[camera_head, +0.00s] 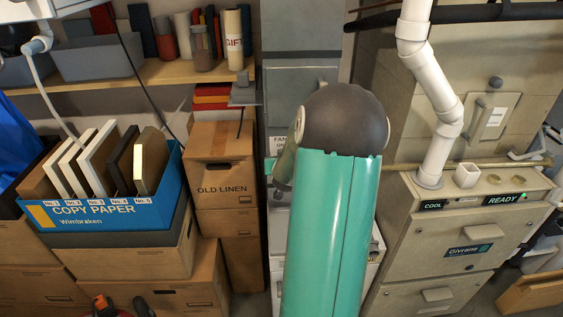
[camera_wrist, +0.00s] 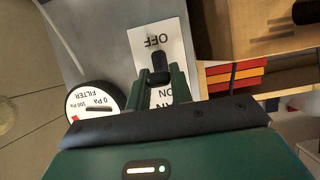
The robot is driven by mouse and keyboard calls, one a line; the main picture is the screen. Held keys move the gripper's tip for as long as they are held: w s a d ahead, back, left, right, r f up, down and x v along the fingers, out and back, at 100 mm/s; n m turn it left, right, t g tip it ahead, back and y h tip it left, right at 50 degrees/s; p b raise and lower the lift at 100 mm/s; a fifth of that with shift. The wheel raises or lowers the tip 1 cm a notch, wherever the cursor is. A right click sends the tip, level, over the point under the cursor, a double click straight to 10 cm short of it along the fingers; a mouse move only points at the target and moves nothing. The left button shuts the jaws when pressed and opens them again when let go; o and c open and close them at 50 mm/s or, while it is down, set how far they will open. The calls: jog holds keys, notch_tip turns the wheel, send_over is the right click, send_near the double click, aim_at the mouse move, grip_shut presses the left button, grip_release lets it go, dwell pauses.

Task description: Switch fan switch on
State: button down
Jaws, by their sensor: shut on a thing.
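The fan switch plate (camera_wrist: 174,35) is white and shows upside down in the wrist view, with OFF at the picture's top and ON partly hidden lower down. Its black lever (camera_wrist: 160,63) stands between the two green fingers of my gripper (camera_wrist: 161,78), which is shut on it. The lever lies between the OFF and ON words; its exact tilt is hard to tell. In the head view, only a corner of the plate with part of the word FAN (camera_head: 277,140) shows beside my arm, which hides the gripper and the lever.
A round filter gauge (camera_wrist: 93,104) sits close beside the plate. A cardboard box marked OLD LINEN (camera_head: 222,165) and a shelf (camera_head: 160,72) are at the left. The Givrane furnace (camera_head: 440,245), showing COOL and READY, and white pipes (camera_head: 432,80) are at the right.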

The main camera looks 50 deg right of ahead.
jog(key=r+g+y, duration=0.1)
jog(key=g+y, duration=0.1)
jog(key=y, duration=0.1)
jog(key=shift+w+d+r+g, duration=0.1)
jog(key=shift+w+r+g, duration=0.2)
jog(key=shift+r+g, duration=0.1)
jog(key=shift+d+r+g+y, duration=0.1)
jog(key=shift+r+g+y, duration=0.05)
jog(key=shift+g+y, duration=0.35)
jog(key=shift+d+r+g+y, duration=0.15)
jog(key=shift+g+y, duration=0.25)
jog(key=shift+y, duration=0.2)
jog(key=c, duration=1.2)
grip_release()
jog(key=shift+c, duration=0.2)
jog(key=v, duration=1.4)
